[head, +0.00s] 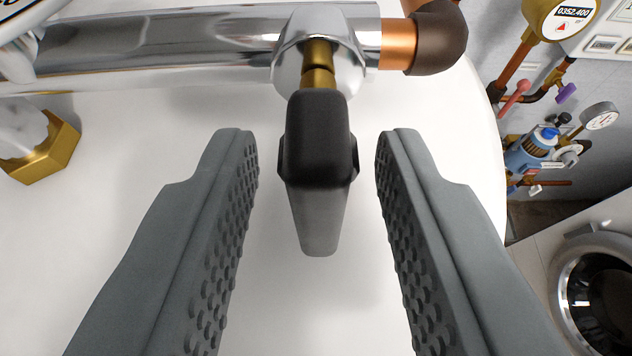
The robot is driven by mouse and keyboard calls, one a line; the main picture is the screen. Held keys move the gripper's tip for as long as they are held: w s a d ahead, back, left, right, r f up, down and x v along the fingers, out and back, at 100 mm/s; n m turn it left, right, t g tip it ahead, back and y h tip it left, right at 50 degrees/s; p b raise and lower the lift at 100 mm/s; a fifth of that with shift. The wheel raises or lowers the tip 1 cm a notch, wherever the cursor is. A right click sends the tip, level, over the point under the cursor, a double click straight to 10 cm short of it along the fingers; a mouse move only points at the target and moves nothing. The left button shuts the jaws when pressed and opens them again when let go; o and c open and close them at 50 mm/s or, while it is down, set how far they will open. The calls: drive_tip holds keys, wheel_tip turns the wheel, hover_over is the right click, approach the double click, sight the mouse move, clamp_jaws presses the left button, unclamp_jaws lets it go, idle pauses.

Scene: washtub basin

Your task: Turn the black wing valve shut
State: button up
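The black wing valve (319,150) sits at the picture's centre, on a brass stem (318,70) that comes out of a chrome pipe (170,45). Its handle points down the picture toward me, and its lower end looks grey. My gripper (314,145) is open, with one grey studded finger on each side of the handle. A gap shows between each finger and the handle, so neither finger appears to touch it. Nothing is held.
A copper elbow with a dark sleeve (440,38) joins the pipe's right end. A brass nut (45,150) is at the left. A white rounded surface (110,215) lies behind. Beyond it at right are a meter (570,15), gauge (600,116), small valves and a round dark door (603,300).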

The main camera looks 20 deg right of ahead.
drive_tip(key=v, duration=1.6)
drive_tip(key=shift+s, duration=0.3)
drive_tip(key=s+d+f+n+t+y, duration=0.2)
drive_tip(key=s+f, duration=0.7)
drive_tip(key=s, duration=0.2)
drive_tip(key=s+d+f+n+t+y, duration=0.1)
drive_tip(key=s+d+f+t+y, duration=0.1)
drive_tip(key=s+f, duration=0.8)
drive_tip(key=shift+s+n+t, duration=0.3)
drive_tip(key=shift+s+n, duration=0.1)
drive_tip(key=shift+s, duration=0.15)
drive_tip(key=shift+d, duration=0.1)
